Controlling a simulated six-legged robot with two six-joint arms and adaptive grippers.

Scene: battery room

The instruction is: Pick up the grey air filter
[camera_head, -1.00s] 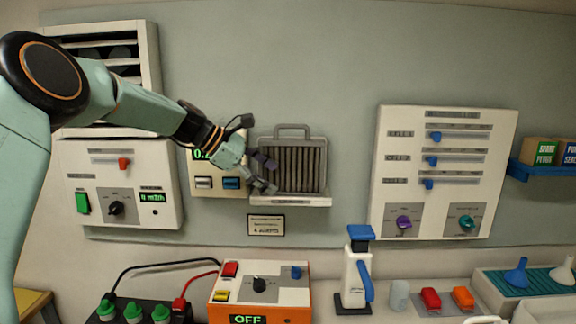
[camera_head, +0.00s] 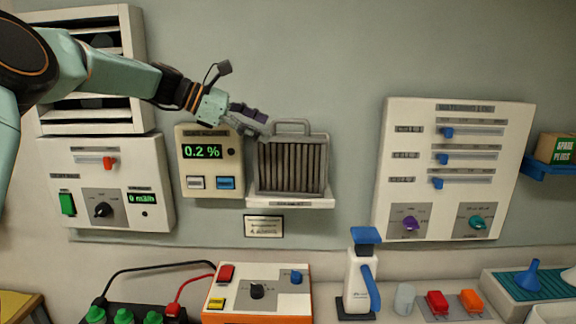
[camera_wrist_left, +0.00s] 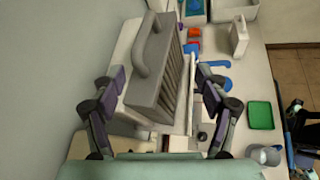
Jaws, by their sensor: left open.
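The grey air filter (camera_head: 292,165) stands upright on a small white wall shelf (camera_head: 290,202), with its handle (camera_head: 292,122) on top. My left gripper (camera_head: 262,124) is at the filter's upper left corner in the head view, near the handle. In the left wrist view the filter (camera_wrist_left: 158,75) lies between the two spread fingers of my left gripper (camera_wrist_left: 160,95), with its handle (camera_wrist_left: 140,50) toward the camera's left. The fingers are open, with gaps on both sides; I cannot tell whether one touches it. My right gripper is not in view.
A meter reading 0.2 % (camera_head: 209,160) hangs left of the shelf, close to it. Below are an orange control box (camera_head: 258,290) and a white bottle with blue top (camera_head: 360,280). Wall between filter and slider panel is bare.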

